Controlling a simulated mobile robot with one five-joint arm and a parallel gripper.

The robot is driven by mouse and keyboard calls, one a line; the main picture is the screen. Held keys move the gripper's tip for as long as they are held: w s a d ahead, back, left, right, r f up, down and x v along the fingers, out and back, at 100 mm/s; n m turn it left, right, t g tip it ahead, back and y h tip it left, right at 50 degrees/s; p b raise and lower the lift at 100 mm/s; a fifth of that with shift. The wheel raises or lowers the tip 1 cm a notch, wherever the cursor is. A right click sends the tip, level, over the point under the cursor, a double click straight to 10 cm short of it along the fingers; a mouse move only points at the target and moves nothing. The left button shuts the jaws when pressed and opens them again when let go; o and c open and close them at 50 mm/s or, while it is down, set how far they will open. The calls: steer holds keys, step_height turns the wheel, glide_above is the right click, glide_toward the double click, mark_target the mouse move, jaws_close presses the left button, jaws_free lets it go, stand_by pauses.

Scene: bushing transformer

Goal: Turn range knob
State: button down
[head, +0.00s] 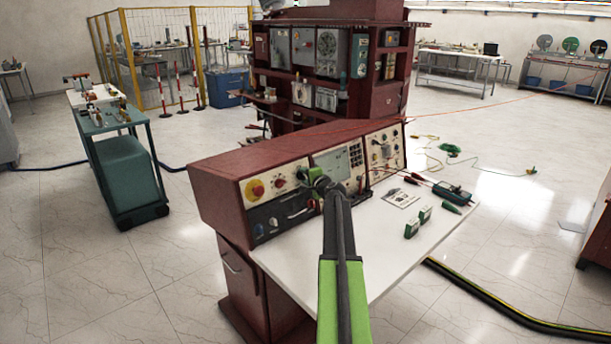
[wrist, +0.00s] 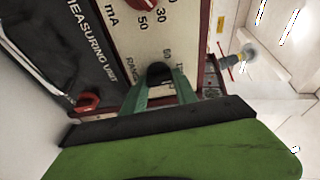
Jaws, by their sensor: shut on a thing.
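The range knob (wrist: 158,71) is a small black knob on the cream panel in the wrist view, beside partly covered lettering that starts "RAN" and the number 60. My gripper (wrist: 159,82) has its two green fingers closed on either side of this knob. In the head view my gripper (head: 320,182) reaches the sloped front of the dark red control desk (head: 217,198). There my arm and gripper hide the knob.
A red knob (wrist: 112,3) with mA numbers and a panel marked "MEASURING UNIT" (wrist: 85,35) lie close by. A green trolley (head: 122,175) stands left.

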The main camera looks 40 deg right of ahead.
steer(key=shift+m, duration=0.3)
steer(key=c, duration=1)
jaws_free()
steer(key=shift+o, duration=0.2)
steer(key=p+v, duration=0.4)
steer(key=v, duration=1.3)
steer(key=shift+s+r, duration=0.15)
steer(key=shift+s, duration=0.05)
steer(key=shift+w, duration=0.1)
